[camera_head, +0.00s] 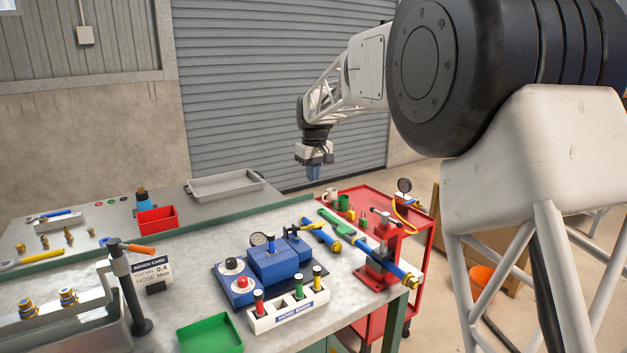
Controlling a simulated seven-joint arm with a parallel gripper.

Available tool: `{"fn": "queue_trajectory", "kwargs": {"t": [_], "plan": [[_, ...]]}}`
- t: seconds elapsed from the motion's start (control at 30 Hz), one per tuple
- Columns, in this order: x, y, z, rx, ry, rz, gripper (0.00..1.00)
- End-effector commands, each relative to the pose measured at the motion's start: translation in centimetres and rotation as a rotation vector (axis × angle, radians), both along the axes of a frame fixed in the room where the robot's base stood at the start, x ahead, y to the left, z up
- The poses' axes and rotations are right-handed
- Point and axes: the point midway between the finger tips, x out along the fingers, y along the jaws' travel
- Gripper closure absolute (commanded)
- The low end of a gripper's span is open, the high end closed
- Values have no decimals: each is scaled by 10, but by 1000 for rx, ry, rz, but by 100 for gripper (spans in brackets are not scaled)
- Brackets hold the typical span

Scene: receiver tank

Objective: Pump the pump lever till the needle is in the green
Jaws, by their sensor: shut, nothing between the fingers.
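My gripper (313,174) hangs fingers down in front of the grey shutter, high above the back of the bench. A blue unit (278,265) with a small round gauge (258,239) stands mid-bench. Another round gauge (404,185) stands on the red cart at right, by a yellow hose. A black post (124,285) at left carries an orange-ended handle (141,249). I cannot tell which part is the pump lever. Both needles and any green band are too small to read.
A red stand (378,277) with a blue pipe is at the bench's right edge. A bench card (152,271) stands at left. The red cart (420,215) is beyond the bench.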

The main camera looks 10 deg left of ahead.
Motion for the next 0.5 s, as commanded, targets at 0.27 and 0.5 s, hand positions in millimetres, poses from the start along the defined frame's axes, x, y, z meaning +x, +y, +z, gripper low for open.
{"fn": "queue_trajectory", "kwargs": {"t": [0.27,0.5], "plan": [[2,2,-34,-1,2,0,100],[3,3,-71,-1,2,0,100]]}}
